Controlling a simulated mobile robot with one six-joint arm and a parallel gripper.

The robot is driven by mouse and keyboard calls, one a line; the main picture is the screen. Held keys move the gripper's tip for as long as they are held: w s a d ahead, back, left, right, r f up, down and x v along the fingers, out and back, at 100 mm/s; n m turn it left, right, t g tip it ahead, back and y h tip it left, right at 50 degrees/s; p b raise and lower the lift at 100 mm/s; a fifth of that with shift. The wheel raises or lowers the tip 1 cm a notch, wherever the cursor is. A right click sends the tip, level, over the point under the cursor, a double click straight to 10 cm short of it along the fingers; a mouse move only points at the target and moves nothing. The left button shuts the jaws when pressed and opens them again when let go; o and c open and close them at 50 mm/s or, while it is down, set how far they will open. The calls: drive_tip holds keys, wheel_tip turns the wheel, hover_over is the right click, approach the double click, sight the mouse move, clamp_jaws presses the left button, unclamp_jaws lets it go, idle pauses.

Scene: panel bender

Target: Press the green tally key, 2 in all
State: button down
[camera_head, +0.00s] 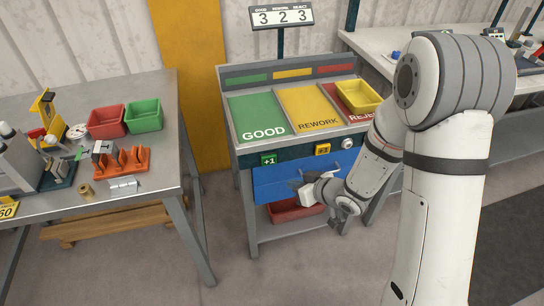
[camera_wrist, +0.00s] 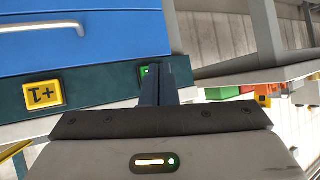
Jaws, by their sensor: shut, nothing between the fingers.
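The green tally key (camera_head: 268,159) marked +1 sits at the left of the dark strip on the sorting bench's front edge, below the GOOD area. The tally display (camera_head: 281,17) above reads GOOD 3, REWORK 2, REJECT 3. My gripper (camera_head: 297,184) is in front of the blue drawer, below and to the right of the green key in the head view. In the wrist view, my gripper (camera_wrist: 160,72) has its fingers shut and empty. They partly hide the green key (camera_wrist: 146,71) there. I cannot tell whether they touch it.
A yellow +1 key (camera_head: 322,149) and a round white knob (camera_head: 347,143) share the strip. The blue drawer (camera_head: 277,184) lies below. A yellow bin (camera_head: 359,96) stands on the REJECT area. A cluttered table (camera_head: 145,190) stands left, with a gap between.

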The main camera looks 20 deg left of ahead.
drive_tip(key=s+a+y, duration=0.1)
drive_tip(key=s+a+f+g, duration=0.1)
drive_tip(key=shift+s+a+n+y, duration=0.15)
drive_tip(key=shift+a+n+y, duration=0.15)
drive_tip(key=shift+a+y, duration=0.1)
drive_tip(key=p, duration=0.2)
approach(264, 165)
drive_tip(key=shift+s+f+x, duration=0.1)
drive_tip(key=shift+s+x, duration=0.05)
drive_tip(key=shift+x, duration=1.05)
drive_tip(key=shift+s+f+x, duration=0.15)
drive_tip(key=shift+x, duration=1)
drive_tip(key=shift+w, duration=0.15)
drive_tip(key=shift+w+a, duration=0.2)
